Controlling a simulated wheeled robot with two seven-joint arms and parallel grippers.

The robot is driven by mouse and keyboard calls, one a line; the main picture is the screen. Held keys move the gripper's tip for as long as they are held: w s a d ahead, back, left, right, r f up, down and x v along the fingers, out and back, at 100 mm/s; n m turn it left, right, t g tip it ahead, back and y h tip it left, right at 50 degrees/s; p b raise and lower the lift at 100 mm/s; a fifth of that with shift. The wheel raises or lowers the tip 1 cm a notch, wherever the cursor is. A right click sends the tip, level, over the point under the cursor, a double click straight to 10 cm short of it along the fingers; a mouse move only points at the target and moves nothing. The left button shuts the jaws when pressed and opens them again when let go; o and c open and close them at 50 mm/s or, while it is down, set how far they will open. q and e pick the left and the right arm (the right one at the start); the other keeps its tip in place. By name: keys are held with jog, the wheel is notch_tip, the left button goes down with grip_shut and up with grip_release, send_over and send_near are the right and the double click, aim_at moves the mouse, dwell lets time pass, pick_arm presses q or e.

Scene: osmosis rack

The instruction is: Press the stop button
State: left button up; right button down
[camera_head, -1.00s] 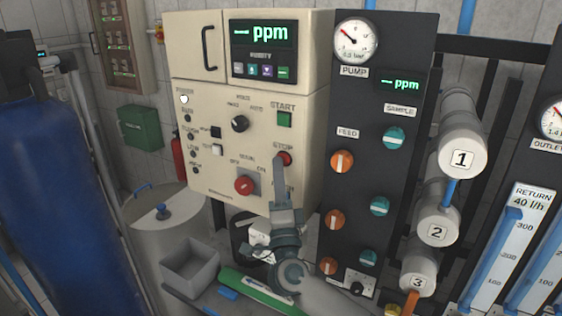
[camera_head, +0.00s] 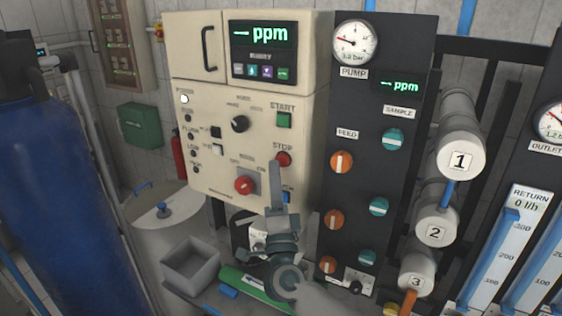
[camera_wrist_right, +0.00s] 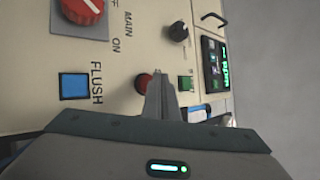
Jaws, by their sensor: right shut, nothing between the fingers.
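The red stop button (camera_head: 283,159) is on the cream control box (camera_head: 205,95), under the STOP label and below the green START button (camera_head: 284,120). My right gripper (camera_head: 274,165) is shut and empty, with its fingers pointing up just left of and below the stop button in the head view. In the right wrist view the stop button (camera_wrist_right: 144,82) shows beside the shut fingertips (camera_wrist_right: 158,74), partly covered by them. Whether they touch it I cannot tell. My left gripper is not in view.
A red main knob (camera_head: 245,185) and a blue flush button (camera_wrist_right: 75,86) sit near the fingers. The dark pump panel (camera_head: 375,160) with orange and teal knobs stands to the right. The return flow meter (camera_head: 528,215) reads 0 l/h.

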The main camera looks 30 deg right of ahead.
jog(key=shift+a, duration=0.15)
jog(key=s+a, duration=0.1)
jog(key=a+p, duration=0.1)
jog(key=s+a+p, duration=0.1)
jog(key=a, duration=0.1)
jog(key=shift+s, duration=0.3)
dwell(0.7)
